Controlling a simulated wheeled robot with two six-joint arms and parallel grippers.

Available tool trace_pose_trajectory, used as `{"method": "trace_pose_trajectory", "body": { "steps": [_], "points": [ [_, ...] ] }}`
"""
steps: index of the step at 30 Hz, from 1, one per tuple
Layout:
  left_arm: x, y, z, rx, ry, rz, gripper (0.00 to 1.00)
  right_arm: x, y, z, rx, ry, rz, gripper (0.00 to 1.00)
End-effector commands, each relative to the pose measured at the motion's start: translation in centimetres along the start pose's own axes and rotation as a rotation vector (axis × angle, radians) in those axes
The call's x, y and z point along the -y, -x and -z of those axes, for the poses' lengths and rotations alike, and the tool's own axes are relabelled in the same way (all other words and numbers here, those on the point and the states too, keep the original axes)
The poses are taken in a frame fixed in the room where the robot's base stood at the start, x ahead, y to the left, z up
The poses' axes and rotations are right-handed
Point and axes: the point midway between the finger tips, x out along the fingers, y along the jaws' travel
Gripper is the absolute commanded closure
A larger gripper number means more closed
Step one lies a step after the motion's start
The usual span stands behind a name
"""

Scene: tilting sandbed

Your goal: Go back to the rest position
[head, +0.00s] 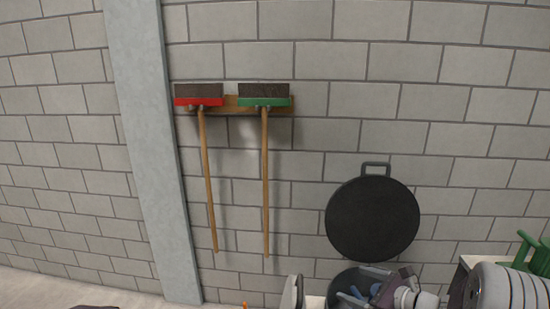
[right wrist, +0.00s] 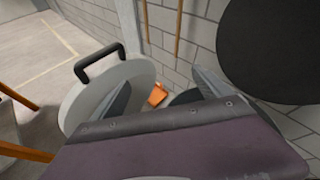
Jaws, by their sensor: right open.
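My right gripper (head: 357,288) is at the lower right of the head view, in front of a dark round container. Its two grey-blue fingers stand apart with nothing between them. In the right wrist view the open right gripper (right wrist: 160,82) shows from behind its purple-brown body. A pale round disc with a black handle (right wrist: 140,75) stands beyond the left finger; I cannot tell whether they touch. My left gripper is not in view.
A black disc with a handle (head: 372,218) is against the block wall. A red broom (head: 199,100) and a green broom (head: 263,101) hang left of it. The dark container (head: 345,278) is below. A small orange thing (right wrist: 157,95) lies beyond my fingers. A green object (head: 530,250) is far right.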

Motion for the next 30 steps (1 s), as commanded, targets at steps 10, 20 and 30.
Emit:
{"method": "trace_pose_trajectory", "body": {
  "steps": [10, 20, 30],
  "points": [
    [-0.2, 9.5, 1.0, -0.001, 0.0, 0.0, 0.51, -23.4, 9.6, -5.6, -0.269, 1.224, -0.932, 0.12],
    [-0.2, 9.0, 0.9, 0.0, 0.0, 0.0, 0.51, -18.6, 14.4, 1.5, -0.357, 2.008, -1.267, 0.12],
    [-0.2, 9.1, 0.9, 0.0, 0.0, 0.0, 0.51, -18.3, 14.2, 1.4, -0.348, 2.042, -1.266, 0.0]
  ]
}}
